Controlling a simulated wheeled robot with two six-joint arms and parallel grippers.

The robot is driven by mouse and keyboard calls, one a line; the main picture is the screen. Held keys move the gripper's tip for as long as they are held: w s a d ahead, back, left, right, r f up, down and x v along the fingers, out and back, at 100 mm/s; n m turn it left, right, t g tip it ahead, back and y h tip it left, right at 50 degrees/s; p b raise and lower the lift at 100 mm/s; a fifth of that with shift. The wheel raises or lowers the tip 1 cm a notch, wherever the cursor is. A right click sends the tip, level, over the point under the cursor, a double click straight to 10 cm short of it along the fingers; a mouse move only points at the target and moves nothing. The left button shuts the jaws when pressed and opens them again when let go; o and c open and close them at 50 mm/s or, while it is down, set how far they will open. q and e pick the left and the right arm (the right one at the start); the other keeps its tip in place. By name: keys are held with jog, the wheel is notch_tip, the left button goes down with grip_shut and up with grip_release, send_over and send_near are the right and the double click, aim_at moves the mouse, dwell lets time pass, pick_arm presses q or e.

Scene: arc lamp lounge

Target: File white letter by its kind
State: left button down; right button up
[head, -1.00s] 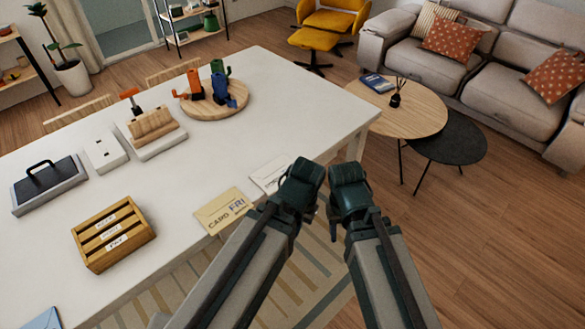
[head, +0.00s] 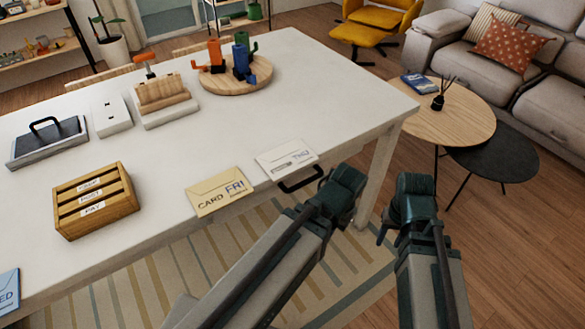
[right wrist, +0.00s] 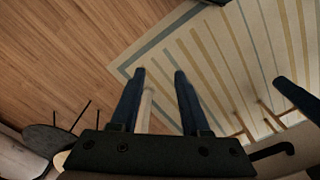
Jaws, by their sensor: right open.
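The white letter (head: 286,159), marked THU, lies flat near the table's front edge. The wooden letter rack (head: 96,201) stands on the table at the left; its slots are labelled KEEP, POST and PAY. My left gripper (head: 336,190) is just right of the white letter, near the table's edge; its fingers are mostly hidden. My right gripper (head: 394,224) is farther right, off the table. In the right wrist view my right gripper (right wrist: 159,75) is open and empty above the floor and rug, with no letter between its fingers.
A yellow CARD FRI envelope (head: 221,192) lies left of the white letter. A blue envelope (head: 8,292) is at the lower left. A round wooden table (head: 450,115) stands at the right.

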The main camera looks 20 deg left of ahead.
notch_tip(320, 180, down, 10)
jog(key=w+d+m+y+b, duration=0.1)
jog(key=w+y+b, duration=0.15)
jog(key=b, duration=0.55)
jog(key=w+a+f+m+y+b, duration=0.1)
jog(key=w+a+f+y+b, duration=0.25)
jog(key=a+b, duration=0.2)
jog(key=w+a+r+y, duration=0.35)
jog(key=r+y, duration=0.25)
jog(key=r, duration=0.4)
jog(key=w+a+r+y, duration=0.3)
jog(key=a+r+y, duration=0.25)
jog(key=r, duration=0.35)
send_near(287, 159)
jog(key=shift+s+a+f+g+y, duration=0.25)
jog(key=shift+s+a, duration=0.25)
jog(key=shift+a, duration=0.25)
jog(key=shift+s+a+f+g+y, duration=0.1)
jog(key=shift+s+a+f, duration=0.3)
jog(key=shift+a, duration=0.4)
jog(key=shift+r, duration=0.1)
grip_shut()
